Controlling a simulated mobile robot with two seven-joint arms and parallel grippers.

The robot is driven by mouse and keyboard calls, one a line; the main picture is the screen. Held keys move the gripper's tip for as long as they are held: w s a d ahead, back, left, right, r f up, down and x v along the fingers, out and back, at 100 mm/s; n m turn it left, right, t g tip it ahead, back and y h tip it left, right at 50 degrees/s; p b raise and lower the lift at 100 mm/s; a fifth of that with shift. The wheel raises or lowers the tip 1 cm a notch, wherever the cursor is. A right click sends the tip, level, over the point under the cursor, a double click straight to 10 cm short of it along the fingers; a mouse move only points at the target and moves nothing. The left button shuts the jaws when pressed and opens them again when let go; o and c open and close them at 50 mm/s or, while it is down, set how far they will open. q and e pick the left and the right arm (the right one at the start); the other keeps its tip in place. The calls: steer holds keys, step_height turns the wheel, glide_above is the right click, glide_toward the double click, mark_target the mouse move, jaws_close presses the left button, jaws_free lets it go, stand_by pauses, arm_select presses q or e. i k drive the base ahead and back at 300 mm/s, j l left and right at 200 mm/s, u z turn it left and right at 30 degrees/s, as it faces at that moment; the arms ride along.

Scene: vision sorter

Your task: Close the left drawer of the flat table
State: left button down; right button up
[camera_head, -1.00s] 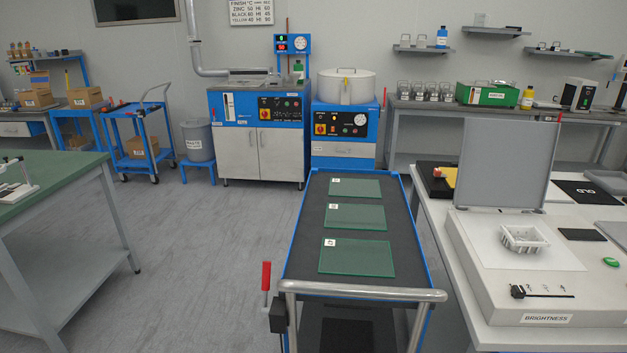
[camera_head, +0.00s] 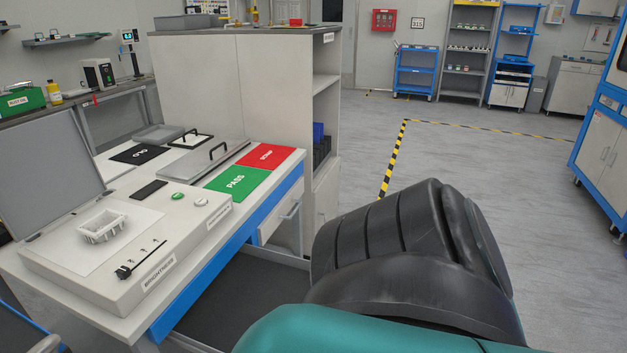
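Neither of my grippers is in view. A white worktable (camera_head: 262,205) with a blue front edge stands at the left. Under its right end is a pale drawer front (camera_head: 277,222) with a bar handle (camera_head: 291,211). It looks shut, as far as I can see. Any drawer under the table's left part is out of sight. I cannot tell whether this is the flat table, and no open drawer shows.
A light box (camera_head: 130,265), a green PASS mat (camera_head: 237,182) and a red SCRAP mat (camera_head: 268,156) lie on the worktable. Open floor (camera_head: 480,170) stretches behind, with yellow-black tape (camera_head: 397,150).

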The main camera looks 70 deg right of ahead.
mark_target(256, 281)
steer(key=z, duration=2.35)
steer(key=i+u, duration=0.15)
steer(key=u, duration=0.2)
